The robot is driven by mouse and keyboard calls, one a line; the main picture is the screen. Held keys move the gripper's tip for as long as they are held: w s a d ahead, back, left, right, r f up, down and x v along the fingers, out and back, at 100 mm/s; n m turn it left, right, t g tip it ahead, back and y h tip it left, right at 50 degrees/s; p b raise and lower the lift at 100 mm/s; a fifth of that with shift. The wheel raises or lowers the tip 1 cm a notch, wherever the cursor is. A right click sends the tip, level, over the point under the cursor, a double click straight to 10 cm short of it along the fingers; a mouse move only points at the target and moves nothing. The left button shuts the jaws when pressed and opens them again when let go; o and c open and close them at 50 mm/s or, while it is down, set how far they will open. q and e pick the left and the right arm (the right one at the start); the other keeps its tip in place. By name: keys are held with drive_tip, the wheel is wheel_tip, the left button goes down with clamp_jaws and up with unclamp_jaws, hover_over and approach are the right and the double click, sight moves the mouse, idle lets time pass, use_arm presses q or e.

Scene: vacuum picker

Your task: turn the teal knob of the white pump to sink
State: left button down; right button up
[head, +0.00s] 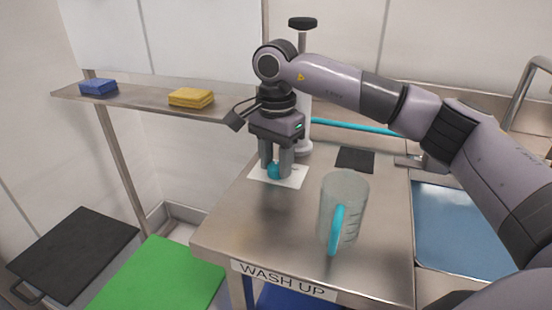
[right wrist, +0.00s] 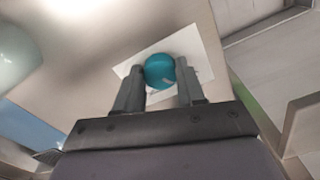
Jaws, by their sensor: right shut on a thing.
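The teal knob (head: 273,171) is a small rounded piece low over a white plate (head: 292,180) on the steel counter. My right gripper (head: 276,172) points straight down and is shut on the knob, one finger on each side. In the right wrist view the knob (right wrist: 159,71) sits between the two fingertips (right wrist: 161,75), with the white plate (right wrist: 205,62) under it. The white pump (head: 304,148) shows as a pale upright column just behind the gripper, partly hidden by my arm. A black cap (head: 303,23) tops a post above the arm. The sink (head: 460,232) holds blue water at right. My left gripper is not in view.
A clear measuring jug (head: 353,195) with a teal handle stands on the counter (head: 240,225) in front of the gripper. A teal hose (head: 350,126) runs right behind my arm. A dark pad (head: 355,159) lies beyond the jug. A shelf (head: 135,98) with sponges is at left.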

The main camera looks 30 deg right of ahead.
drive_tip(key=m+p, duration=0.1)
drive_tip(key=m, duration=0.1)
drive_tip(key=shift+r+m, duration=0.1)
drive_tip(key=shift+m, duration=0.3)
drive_tip(key=shift+m+p, duration=0.3)
drive_tip(key=shift+m, duration=0.7)
drive_tip(key=m, duration=0.2)
drive_tip(key=shift+m+p, duration=0.3)
drive_tip(key=shift+p, duration=0.1)
drive_tip(key=m, duration=0.3)
drive_tip(key=shift+w+p, duration=0.1)
drive_tip(key=shift+p, duration=0.25)
drive_tip(key=shift+m, duration=1.3)
drive_tip(key=o, duration=1.1)
drive_tip(key=shift+c, duration=0.2)
